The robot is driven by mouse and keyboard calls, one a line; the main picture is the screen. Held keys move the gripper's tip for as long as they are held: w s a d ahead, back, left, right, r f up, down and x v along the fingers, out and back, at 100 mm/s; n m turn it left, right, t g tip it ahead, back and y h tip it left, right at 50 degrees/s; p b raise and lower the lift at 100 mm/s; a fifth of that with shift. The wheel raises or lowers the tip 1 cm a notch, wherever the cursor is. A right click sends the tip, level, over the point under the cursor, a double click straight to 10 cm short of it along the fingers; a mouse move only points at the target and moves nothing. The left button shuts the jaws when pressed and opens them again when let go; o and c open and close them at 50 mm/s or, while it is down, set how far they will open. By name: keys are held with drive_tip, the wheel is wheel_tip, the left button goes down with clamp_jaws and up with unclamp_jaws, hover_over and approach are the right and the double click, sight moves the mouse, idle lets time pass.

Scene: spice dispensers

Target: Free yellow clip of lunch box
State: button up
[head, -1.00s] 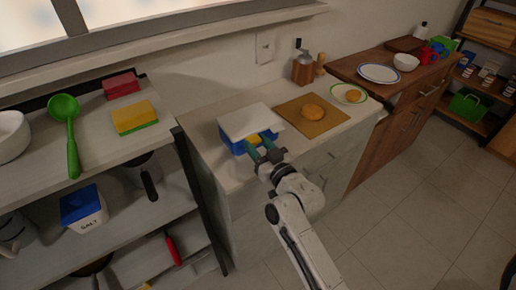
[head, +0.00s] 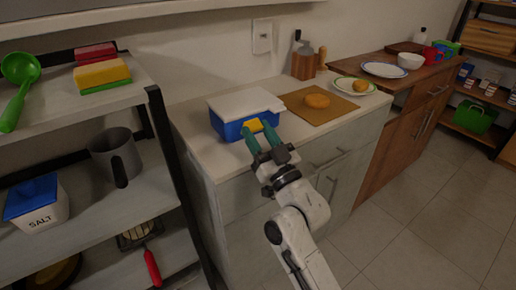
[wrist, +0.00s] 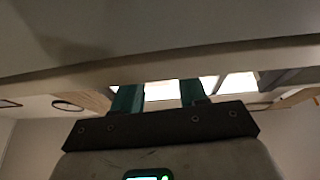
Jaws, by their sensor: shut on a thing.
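The blue lunch box (head: 228,128) with a white lid (head: 245,103) stands on the pale counter in the head view. The lid lies over the top of the box. The yellow clip (head: 253,125) is on the front side of the box, just below the lid edge. My gripper (head: 257,129) reaches it from the front, its teal fingers on either side of the clip and shut on it. In the wrist view my two teal fingers (wrist: 160,97) point up under a broad pale surface. The clip cannot be made out there.
A black-framed shelf (head: 160,125) rises close on the left. The counter's front left is bare.

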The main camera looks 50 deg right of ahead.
drive_tip(key=shift+s+f+t+b, duration=0.15)
drive_tip(key=shift+t+b, duration=0.25)
drive_tip(key=shift+b, duration=0.85)
drive_tip(key=o, duration=1.1)
drive_tip(key=shift+c, duration=0.2)
drive_tip(key=shift+f, duration=0.1)
drive_tip(key=shift+s+a+f, duration=0.15)
drive_tip(key=shift+s+f, duration=0.05)
drive_tip(key=b+v, duration=0.1)
drive_tip(key=v, duration=0.9)
drive_tip(key=shift+b, duration=0.35)
